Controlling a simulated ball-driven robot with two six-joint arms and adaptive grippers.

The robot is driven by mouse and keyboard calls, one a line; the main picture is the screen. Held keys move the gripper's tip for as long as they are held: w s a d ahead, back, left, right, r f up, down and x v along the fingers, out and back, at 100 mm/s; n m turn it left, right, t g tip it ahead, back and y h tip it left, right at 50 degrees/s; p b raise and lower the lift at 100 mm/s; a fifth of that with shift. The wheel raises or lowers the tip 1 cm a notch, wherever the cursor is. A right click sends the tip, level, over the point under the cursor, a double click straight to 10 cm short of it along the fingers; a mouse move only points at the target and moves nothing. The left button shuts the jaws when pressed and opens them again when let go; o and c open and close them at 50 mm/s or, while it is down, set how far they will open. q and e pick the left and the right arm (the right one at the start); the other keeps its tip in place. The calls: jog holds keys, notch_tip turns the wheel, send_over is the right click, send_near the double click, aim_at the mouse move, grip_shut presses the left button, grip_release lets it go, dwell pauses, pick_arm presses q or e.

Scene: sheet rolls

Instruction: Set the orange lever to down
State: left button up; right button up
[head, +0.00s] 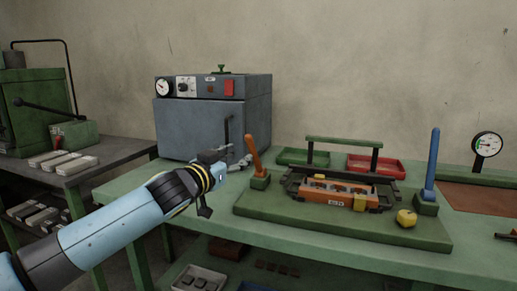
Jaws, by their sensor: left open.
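The orange lever (252,156) rises from a small green block (260,181) at the left end of a green base board (310,219). It stands nearly upright, its top tilted to the left. My left gripper (222,186) is just left of the lever, in front of the grey oven, and apart from the lever. It is small and dark here; its fingers are open with nothing seen between them. My right gripper is not in view.
A blue lever (432,160) stands at the board's right, near a yellow knob (406,217). An orange mould (338,191) sits mid-board under a green bar. A grey oven (188,132) stands behind my gripper. Green and red trays (375,164) lie behind.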

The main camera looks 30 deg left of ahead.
aim_at(250, 150)
pick_arm(q)
jog(key=w, duration=0.2)
jog(key=w+p, duration=0.1)
jog(key=shift+w+r, duration=0.25)
jog(key=shift+w, duration=0.1)
jog(key=w, duration=0.1)
jog(key=w+b, duration=0.1)
jog(key=w, duration=0.1)
jog(key=shift+a+f, duration=0.25)
jog(key=shift+f, duration=0.15)
jog(key=shift+w+r+b, duration=0.15)
jog(key=shift+w+b, duration=0.3)
jog(key=shift+w, duration=0.25)
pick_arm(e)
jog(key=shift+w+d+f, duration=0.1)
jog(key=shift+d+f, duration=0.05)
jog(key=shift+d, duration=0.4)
pick_arm(q)
grip_shut()
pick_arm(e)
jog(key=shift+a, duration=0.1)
